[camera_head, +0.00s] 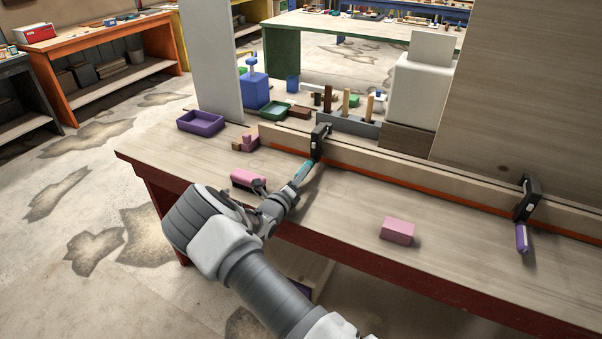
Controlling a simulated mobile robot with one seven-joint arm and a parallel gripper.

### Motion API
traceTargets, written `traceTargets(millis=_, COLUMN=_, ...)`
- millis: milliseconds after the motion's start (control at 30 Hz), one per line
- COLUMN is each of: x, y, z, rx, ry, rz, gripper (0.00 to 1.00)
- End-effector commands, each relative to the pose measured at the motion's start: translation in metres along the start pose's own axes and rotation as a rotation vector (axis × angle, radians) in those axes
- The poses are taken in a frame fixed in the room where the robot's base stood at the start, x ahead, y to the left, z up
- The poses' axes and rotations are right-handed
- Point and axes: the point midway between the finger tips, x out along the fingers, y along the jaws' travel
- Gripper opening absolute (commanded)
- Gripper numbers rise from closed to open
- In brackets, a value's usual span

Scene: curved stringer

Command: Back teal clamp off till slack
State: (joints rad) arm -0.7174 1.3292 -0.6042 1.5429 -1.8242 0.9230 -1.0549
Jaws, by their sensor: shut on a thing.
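The teal clamp has a dark frame (319,141) set over the long wooden stringer (370,157) and a teal handle (302,171) pointing toward me. My gripper (293,188) is shut on the near end of the teal handle, partly hiding it. The clamp's frame is on the stringer; whether its screw pad touches the wood is too small to tell. A second dark clamp (527,199) with a purple handle (521,238) sits farther right on the same stringer.
A pink block (397,231) lies on the bench right of my arm. Another pink object (248,179) lies just left of my gripper. The bench front (460,265) is mostly clear.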

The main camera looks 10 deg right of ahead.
Motion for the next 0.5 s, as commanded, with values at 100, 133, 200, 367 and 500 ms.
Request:
traceTargets(millis=100, x=-0.0007, y=-0.0005, z=0.0009, rx=-0.111, ry=-0.001, rz=0.001, gripper=0.0)
traceTargets(millis=133, x=-0.0008, y=-0.0003, z=0.0008, rx=-0.14, ry=-0.001, rz=0.001, gripper=0.0)
traceTargets(millis=200, x=-0.0009, y=0.0, z=0.0007, rx=-0.206, ry=-0.001, rz=0.002, gripper=0.0)
traceTargets(millis=367, x=-0.0006, y=-0.0004, z=0.0005, rx=-0.358, ry=-0.001, rz=0.0, gripper=0.0)
traceTargets(millis=500, x=-0.0008, y=0.0002, z=0.0005, rx=-0.486, ry=-0.001, rz=0.002, gripper=0.0)
